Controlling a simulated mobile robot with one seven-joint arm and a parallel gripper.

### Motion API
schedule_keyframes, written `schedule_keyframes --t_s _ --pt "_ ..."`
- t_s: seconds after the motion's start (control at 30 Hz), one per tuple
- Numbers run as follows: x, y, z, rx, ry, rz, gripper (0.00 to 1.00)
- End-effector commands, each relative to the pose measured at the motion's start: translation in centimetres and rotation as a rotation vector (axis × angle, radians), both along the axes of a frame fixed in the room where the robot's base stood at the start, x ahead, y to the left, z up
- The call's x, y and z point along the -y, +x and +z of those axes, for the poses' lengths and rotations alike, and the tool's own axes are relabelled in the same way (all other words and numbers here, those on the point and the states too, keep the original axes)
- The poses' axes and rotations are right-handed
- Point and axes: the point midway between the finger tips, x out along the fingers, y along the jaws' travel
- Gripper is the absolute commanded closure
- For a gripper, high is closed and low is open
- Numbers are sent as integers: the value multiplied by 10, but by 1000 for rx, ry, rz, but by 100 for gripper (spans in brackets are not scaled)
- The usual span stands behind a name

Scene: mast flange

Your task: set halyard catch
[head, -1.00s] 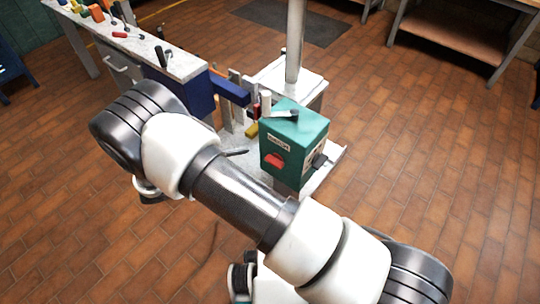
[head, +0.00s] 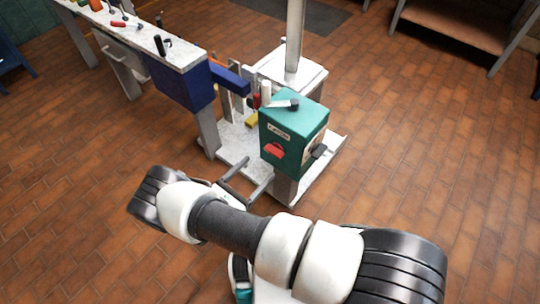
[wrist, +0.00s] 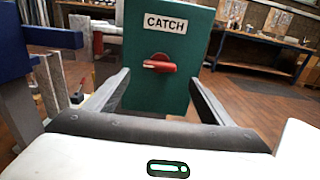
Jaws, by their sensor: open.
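The halyard catch is a green box (head: 292,132) with a white label reading CATCH and a red knob (head: 273,151) on its front face. In the wrist view the red knob (wrist: 159,64) shows a handle lying about level, pointing right, on the green front (wrist: 155,95). My gripper (head: 248,180) is in front of the box and below the knob in the head view. Its two fingers are spread wide and empty. In the wrist view my gripper (wrist: 160,92) frames the box's front from both sides, with the knob between and above the fingertips. Whether the fingers touch the box is unclear.
A grey-topped lever (head: 284,104) lies on the box. A pale mast (head: 295,40) stands behind it on a white base. A blue beam (head: 230,78) and a workbench (head: 130,35) with tools stand at left. Open tiled floor (head: 430,150) lies to the right.

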Motion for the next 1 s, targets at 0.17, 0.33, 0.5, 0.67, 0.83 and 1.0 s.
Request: schedule_keyframes --t_s 0.17,0.33,0.5,0.67,0.83,1.0 --pt "25 31 0 1 2 -4 25" --pt "41 52 -1 0 2 -2 25" --pt "50 63 0 1 2 -1 25" --pt "51 66 0 0 1 -1 25" --pt "51 66 0 0 1 0 25" --pt "51 66 0 0 1 -1 54"
